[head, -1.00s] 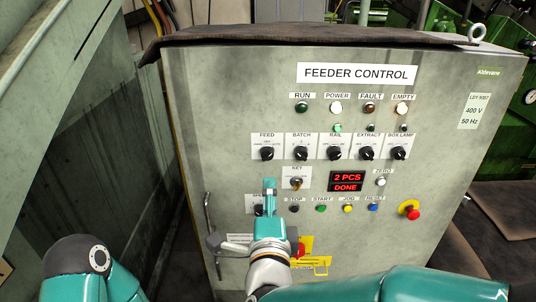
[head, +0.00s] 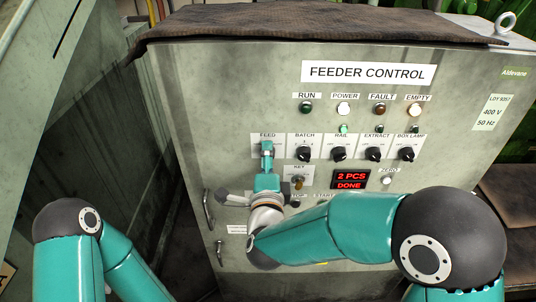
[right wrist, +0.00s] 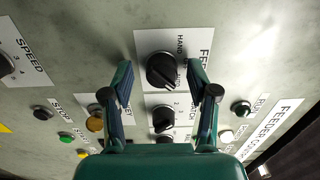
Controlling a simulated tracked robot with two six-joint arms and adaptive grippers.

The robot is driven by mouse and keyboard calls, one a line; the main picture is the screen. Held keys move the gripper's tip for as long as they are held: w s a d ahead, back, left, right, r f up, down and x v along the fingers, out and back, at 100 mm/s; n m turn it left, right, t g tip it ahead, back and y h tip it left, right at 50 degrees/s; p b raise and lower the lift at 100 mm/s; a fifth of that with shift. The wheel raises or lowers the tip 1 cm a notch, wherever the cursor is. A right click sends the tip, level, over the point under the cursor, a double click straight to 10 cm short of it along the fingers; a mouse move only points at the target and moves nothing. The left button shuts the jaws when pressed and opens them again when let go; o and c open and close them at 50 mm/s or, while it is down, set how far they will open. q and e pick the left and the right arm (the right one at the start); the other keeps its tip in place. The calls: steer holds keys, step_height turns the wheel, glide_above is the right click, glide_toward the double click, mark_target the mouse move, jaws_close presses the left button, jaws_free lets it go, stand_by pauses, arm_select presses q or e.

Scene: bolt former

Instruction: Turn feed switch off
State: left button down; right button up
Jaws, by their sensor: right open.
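The feed switch (right wrist: 163,71) is a black rotary knob on a white plate marked FEED and HAND, near the top of the right wrist view. My right gripper (head: 267,147) is open in front of this plate. In the right wrist view its two fingers (right wrist: 161,76) stand apart, one on each side of the knob, with no visible contact. My left gripper is out of view.
The batch knob (right wrist: 164,118) is close beside the feed switch, with rail, extract and box lamp knobs in the same row. The key switch (head: 298,183) sits just below. A red display (head: 350,180) reads 2 PCS DONE. A door handle (head: 208,210) is at lower left.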

steer(key=shift+d, duration=0.1)
steer(key=shift+c, duration=0.2)
steer(key=c, duration=1.1)
steer(key=shift+d, duration=0.1)
